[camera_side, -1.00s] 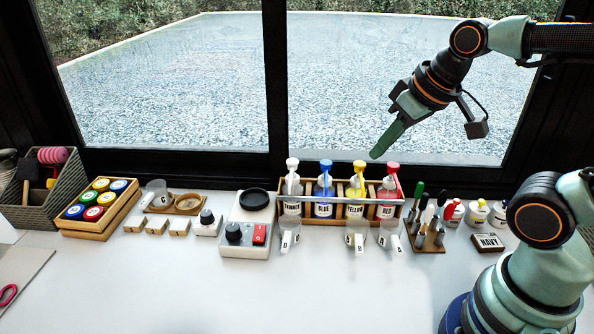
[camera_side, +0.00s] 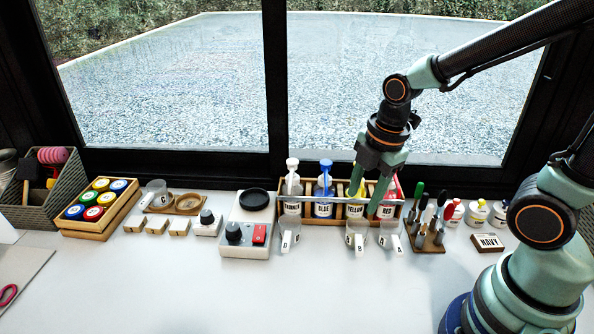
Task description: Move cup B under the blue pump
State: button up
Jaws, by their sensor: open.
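Cup B (camera_side: 357,240) is a small clear cup with a white labelled handle, standing on the table in front of the yellow bottle. The blue pump (camera_side: 326,165) tops the bottle labelled BLUE (camera_side: 324,205) in the wooden rack (camera_side: 339,196), left of the yellow one. No cup stands in front of the blue bottle. My gripper (camera_side: 367,200) is open and empty, pointing down, its fingers in front of the yellow and red bottles, above and slightly right of cup B. It hides much of the yellow pump and part of the red one.
Cup A (camera_side: 391,240) stands close on the right of cup B, and another handled cup (camera_side: 289,238) stands before the thinner bottle. A tool stand (camera_side: 428,240) is right of cup A. A white scale-like device (camera_side: 247,236) is at left. The front table is clear.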

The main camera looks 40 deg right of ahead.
aim_at(359, 244)
jog(key=f+n, duration=0.2)
jog(key=n, duration=0.1)
jog(key=f+n+g, duration=0.1)
jog(key=f+n, duration=0.1)
jog(key=n, duration=0.1)
jog(key=s+f+n+g, duration=0.1)
jog(key=f+n, duration=0.1)
jog(key=n, duration=0.1)
jog(key=shift+s+a+f, duration=0.1)
jog(key=shift+a+f, duration=0.05)
jog(key=shift+a, duration=0.2)
jog(key=shift+n, duration=0.3)
jog(key=shift+f, duration=3)
grip_shut()
jog(key=shift+r, duration=0.1)
jog(key=shift+r, duration=1.05)
